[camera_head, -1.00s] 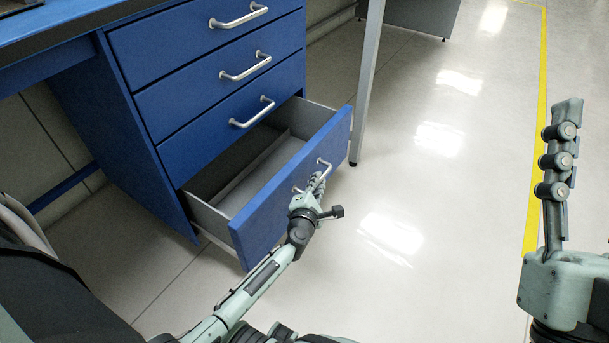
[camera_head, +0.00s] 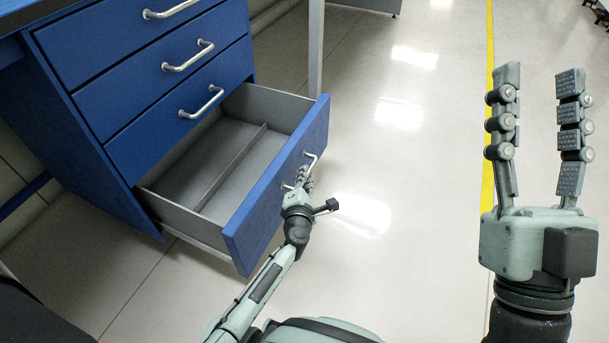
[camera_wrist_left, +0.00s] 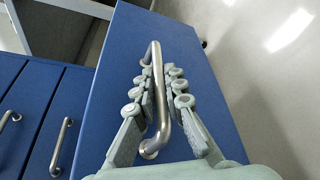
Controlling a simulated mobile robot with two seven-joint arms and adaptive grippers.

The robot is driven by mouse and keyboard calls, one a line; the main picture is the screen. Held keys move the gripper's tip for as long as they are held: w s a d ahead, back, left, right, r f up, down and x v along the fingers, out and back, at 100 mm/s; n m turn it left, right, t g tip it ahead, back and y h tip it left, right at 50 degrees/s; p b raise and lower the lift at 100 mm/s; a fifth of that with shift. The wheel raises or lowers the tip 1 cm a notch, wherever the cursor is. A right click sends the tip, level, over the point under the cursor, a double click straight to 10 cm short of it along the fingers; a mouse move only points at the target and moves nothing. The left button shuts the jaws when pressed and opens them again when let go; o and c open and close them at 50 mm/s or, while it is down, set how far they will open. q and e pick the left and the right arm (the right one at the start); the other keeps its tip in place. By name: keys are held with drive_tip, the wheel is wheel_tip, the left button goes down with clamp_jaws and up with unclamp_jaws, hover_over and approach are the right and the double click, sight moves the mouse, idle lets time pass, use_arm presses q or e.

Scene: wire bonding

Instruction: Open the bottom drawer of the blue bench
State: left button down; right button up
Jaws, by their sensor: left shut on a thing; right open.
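The blue bench (camera_head: 90,135) stands at the left in the head view, with several drawers stacked in it. Its bottom drawer (camera_head: 284,190) is pulled well out, and its grey inside with a lengthwise divider shows empty. My left gripper (camera_head: 303,178) is shut on the metal handle of the bottom drawer. In the left wrist view the handle (camera_wrist_left: 158,85) passes between the fingers of my left gripper (camera_wrist_left: 160,82). My right gripper (camera_head: 538,85) is open and empty at the right of the head view, away from the bench.
The upper drawers are closed, with bar handles (camera_head: 188,55) sticking out. A grey table leg (camera_head: 315,45) stands just behind the open drawer. The pale floor (camera_head: 400,180) to the right is clear, with a yellow line (camera_head: 489,60) along it.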

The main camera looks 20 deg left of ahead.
use_arm(q)
drive_tip(key=c, duration=1.6)
unclamp_jaws()
drive_tip(key=shift+s, duration=0.1)
